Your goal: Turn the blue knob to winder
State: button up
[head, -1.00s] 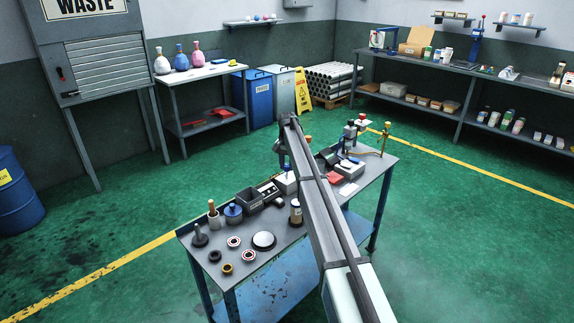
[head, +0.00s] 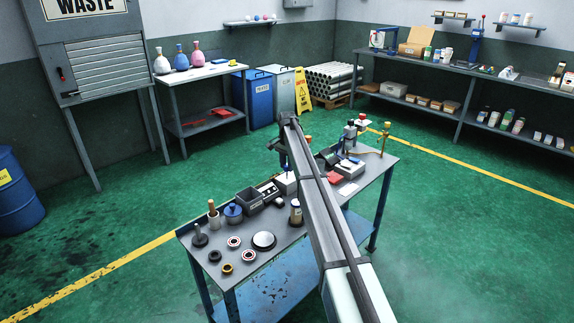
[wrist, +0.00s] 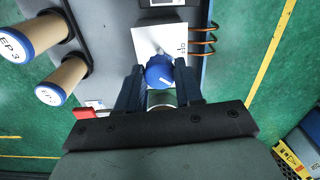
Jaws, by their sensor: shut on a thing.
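The blue knob (wrist: 160,70) shows in the wrist view, in front of a white plate (wrist: 158,42) with small dark lettering that I cannot read. My gripper (wrist: 159,87) is shut on the knob, with one dark finger on each side of it. A round pale metal part shows just below the knob, between the fingers. The knob's pointing direction is not clear. In the head view my arm covers the middle of the bench, and the knob and fingertips cannot be made out there.
Two tan cylinders with blue-rimmed white ends (wrist: 62,80) stand left of my gripper in the wrist view. Copper-coloured loops (wrist: 203,38) are at the right, and a red part (wrist: 84,113) is near the left finger. The workbench (head: 218,278) holds several small items.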

jog(key=o, duration=1)
jog(key=shift+o, duration=0.2)
notch_tip(320, 180, up, 14)
jog(key=shift+f, duration=0.1)
